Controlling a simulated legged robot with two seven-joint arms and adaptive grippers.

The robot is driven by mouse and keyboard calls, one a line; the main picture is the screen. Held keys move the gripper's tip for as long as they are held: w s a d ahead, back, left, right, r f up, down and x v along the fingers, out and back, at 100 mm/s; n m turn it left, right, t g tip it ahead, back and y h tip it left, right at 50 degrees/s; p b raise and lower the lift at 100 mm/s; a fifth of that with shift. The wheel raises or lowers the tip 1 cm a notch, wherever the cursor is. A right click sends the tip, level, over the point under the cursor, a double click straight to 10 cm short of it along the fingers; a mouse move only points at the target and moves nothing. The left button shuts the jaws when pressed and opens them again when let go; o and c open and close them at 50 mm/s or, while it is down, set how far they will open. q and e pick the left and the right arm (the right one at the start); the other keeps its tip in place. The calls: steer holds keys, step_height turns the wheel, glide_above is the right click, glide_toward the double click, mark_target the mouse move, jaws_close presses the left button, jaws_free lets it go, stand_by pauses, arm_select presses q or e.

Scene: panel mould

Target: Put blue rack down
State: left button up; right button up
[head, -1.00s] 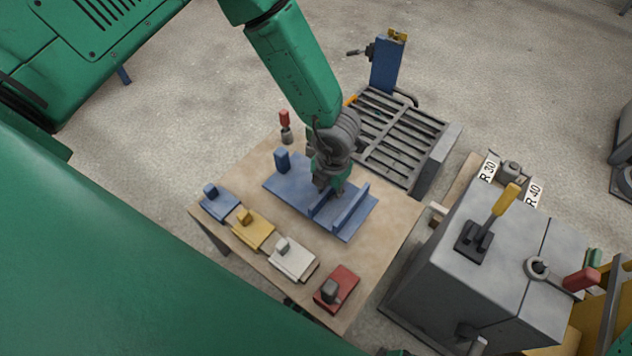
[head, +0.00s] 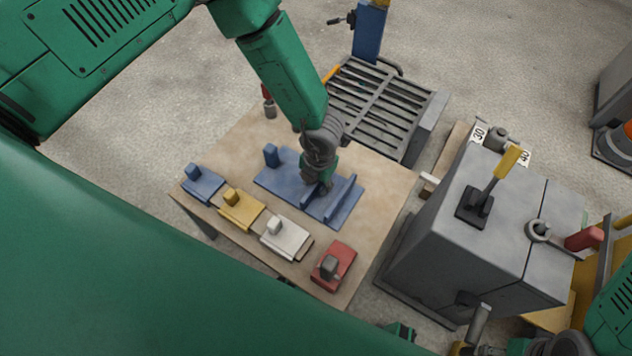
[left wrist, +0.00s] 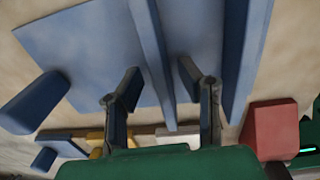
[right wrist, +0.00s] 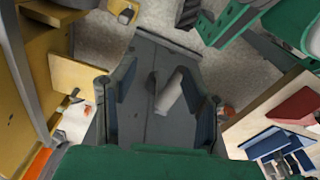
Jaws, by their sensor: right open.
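The blue rack (head: 279,181), a flat plate with upright ribs and a post, lies flat on the wooden table (head: 378,190). My left gripper (head: 318,190) is low over its ribbed end. In the left wrist view the rack (left wrist: 85,45) fills the upper part. The left fingers (left wrist: 158,88) are apart on either side of one rib (left wrist: 150,55), with gaps visible beside it. My right gripper (right wrist: 158,95) is open in the right wrist view. A grey cylindrical handle (right wrist: 169,94) shows between its fingers; whether they touch it, I cannot tell.
Small blue (head: 203,187), yellow (head: 240,212), white (head: 285,240) and red (head: 333,268) blocks line the table's near edge. A grey cabinet (head: 440,235) with a yellow-handled lever (head: 506,163) stands right. A slatted grey platform (head: 385,100) is behind the table.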

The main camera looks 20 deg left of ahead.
arm_select(q)
steer(key=shift+d+r, duration=0.3)
steer(key=shift+d, duration=0.45)
steer(key=shift+d+r, duration=0.1)
steer(key=shift+r, duration=0.3)
step_height(320, 180, up, 11)
steer(key=p, duration=0.5)
steer(key=s+a+f+m+t+y, duration=0.25)
steer(key=s+a+m, duration=0.5)
steer(key=m, duration=0.75)
steer(key=s+a+r+m+g+h, duration=0.2)
steer(key=s+a+m+h, duration=0.1)
steer(key=s+m, duration=1.1)
steer(key=m, duration=0.6)
steer(key=shift+s+r, duration=0.15)
steer(key=shift+s, duration=0.25)
arm_select(e)
steer(key=r, duration=0.5)
steer(key=shift+d, duration=0.4)
